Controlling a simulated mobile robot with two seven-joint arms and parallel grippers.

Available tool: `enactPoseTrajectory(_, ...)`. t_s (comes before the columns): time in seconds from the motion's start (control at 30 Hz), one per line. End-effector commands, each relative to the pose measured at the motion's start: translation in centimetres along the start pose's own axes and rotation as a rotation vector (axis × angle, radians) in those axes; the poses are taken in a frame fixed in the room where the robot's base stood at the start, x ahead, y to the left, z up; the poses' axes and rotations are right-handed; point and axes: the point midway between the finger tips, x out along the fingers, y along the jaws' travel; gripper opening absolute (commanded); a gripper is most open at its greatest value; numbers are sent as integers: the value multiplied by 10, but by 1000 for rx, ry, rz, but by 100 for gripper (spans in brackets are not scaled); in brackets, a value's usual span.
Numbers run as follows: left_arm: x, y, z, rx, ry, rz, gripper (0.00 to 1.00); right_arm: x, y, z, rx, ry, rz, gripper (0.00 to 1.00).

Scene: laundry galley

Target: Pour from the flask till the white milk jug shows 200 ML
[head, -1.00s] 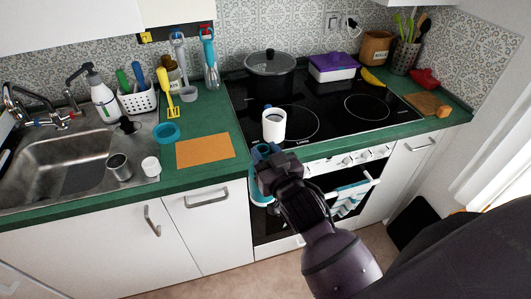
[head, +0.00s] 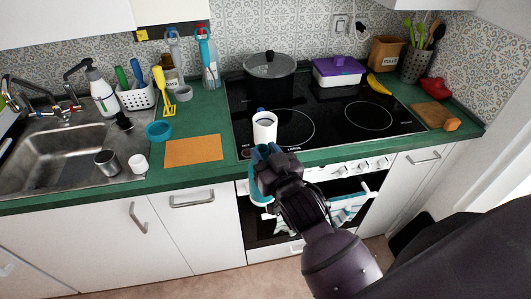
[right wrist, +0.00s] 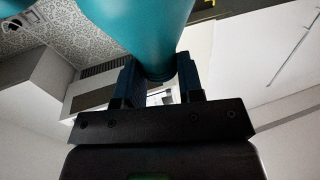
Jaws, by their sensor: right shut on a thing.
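A white cylindrical jug (head: 264,131) stands upright at the front left of the black hob. Its opening looks dark, with a bit of blue at the rim; no scale or level can be read. My right gripper (head: 268,158) is in front of the counter edge, just below and in front of the jug in the picture. It is shut on a teal flask (head: 257,190), mostly hidden behind the gripper. In the right wrist view the teal flask (right wrist: 150,35) fills the space between the fingers; its mouth is not visible. My left gripper is not in view.
A black pot (head: 269,80) and a purple-lidded box (head: 337,76) stand at the back of the hob. An orange-brown board (head: 193,151) lies left of it. A small white cup (head: 140,164) and metal cup (head: 107,162) are by the sink (head: 60,160).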

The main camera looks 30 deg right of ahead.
Motion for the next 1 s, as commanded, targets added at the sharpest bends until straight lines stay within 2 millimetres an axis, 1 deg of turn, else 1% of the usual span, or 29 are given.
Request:
enactPoseTrajectory(0.03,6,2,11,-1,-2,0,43,0,0,14,0,-2,0,0)
enactPoseTrajectory(0.13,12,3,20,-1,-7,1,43,0,0,26,0,-6,0,0)
enactPoseTrajectory(0.23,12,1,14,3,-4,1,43,0,0,20,5,-6,1,0)
enactPoseTrajectory(0.4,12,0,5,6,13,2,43,0,0,20,3,-7,0,0)
enactPoseTrajectory(0.5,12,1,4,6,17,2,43,0,0,20,3,-6,0,0)
enactPoseTrajectory(0.7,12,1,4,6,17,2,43,0,0,19,2,-3,1,0)
enactPoseTrajectory(1.0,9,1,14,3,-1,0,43,1,11,3,-6,-7,-61,0)
